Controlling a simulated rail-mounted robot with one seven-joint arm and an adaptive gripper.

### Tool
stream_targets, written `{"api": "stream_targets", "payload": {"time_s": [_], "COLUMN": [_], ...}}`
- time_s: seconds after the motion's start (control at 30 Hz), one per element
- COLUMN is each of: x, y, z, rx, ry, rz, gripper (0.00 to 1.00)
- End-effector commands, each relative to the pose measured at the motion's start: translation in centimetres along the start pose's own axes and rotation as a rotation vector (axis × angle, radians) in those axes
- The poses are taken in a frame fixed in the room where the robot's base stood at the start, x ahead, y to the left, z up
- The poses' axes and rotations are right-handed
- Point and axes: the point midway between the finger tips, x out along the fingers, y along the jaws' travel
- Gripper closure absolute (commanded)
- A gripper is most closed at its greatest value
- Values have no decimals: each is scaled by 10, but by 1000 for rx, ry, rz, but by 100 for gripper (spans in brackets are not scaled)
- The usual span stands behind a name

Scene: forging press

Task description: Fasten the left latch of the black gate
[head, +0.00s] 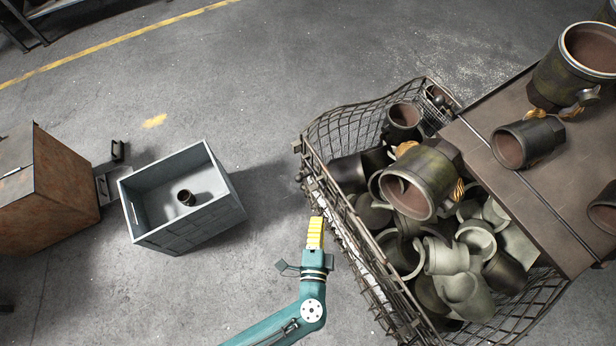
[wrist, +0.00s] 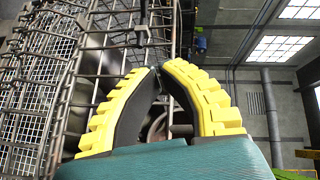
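The wire-mesh basket (head: 347,243) stands at the centre right of the head view. Its dark mesh side facing my arm appears to be the gate. It also fills the left of the wrist view as upright bars and mesh (wrist: 100,50). My gripper (head: 317,220) is beside this side, close to its upper edge. In the wrist view the yellow fingers (wrist: 160,70) come together at their tips, with a dark gap lower down between their pads. Nothing is clearly held between the tips. I cannot make out the left latch; the fingers may hide it.
Several pipe fittings (head: 463,262) fill the basket. A metal table (head: 545,165) with large fittings stands to its right. A grey crate (head: 185,228) holding one small fitting and a rusty box (head: 50,195) stand at left. The floor between crate and basket is clear.

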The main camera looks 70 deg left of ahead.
Motion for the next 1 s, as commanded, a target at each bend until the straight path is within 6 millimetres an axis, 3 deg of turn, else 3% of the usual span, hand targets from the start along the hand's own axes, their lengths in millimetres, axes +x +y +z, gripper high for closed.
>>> {"api": "stream_targets", "payload": {"time_s": [0.03,0.13,0.53,1.0], "x": [-1,-3,5,102], "y": [14,19,19,19], "z": [12,21,22,24], "rx": [27,55,54,51], "ry": [-7,-13,-17,-18], "rz": [1,1,1,-2], "gripper": [100,100,100,100]}}
